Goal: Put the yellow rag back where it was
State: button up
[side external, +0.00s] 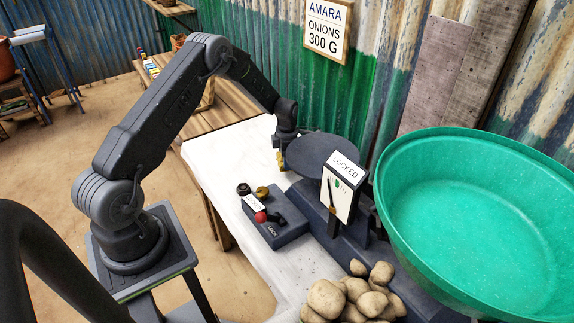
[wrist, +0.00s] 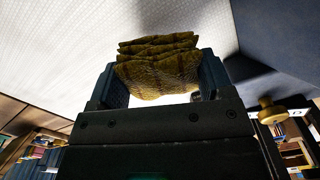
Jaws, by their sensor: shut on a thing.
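The yellow rag (wrist: 158,72) is a folded, dark-striped cloth between the two fingers of my gripper (wrist: 162,80) in the wrist view. The gripper is shut on it. In the side view my gripper (side external: 281,152) points down over the white table cover, at the left edge of the round dark plate. Only a small yellow patch of the rag (side external: 281,163) shows there. Whether the rag touches the table cover cannot be told.
The round dark plate (side external: 322,153) is just right of the gripper. A scale with a LOCKED sign (side external: 345,168), a dark box with a red knob (side external: 275,222), potatoes (side external: 345,297) and a green basin (side external: 470,215) stand nearer. White table cover (side external: 222,165) is clear to the left.

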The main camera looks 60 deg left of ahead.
jog(key=shift+f, duration=1.8)
jog(key=shift+f, duration=0.1)
jog(key=o, duration=1)
jog(key=shift+c, duration=0.2)
notch_tip(320, 180, up, 12)
jog(key=shift+r, duration=0.15)
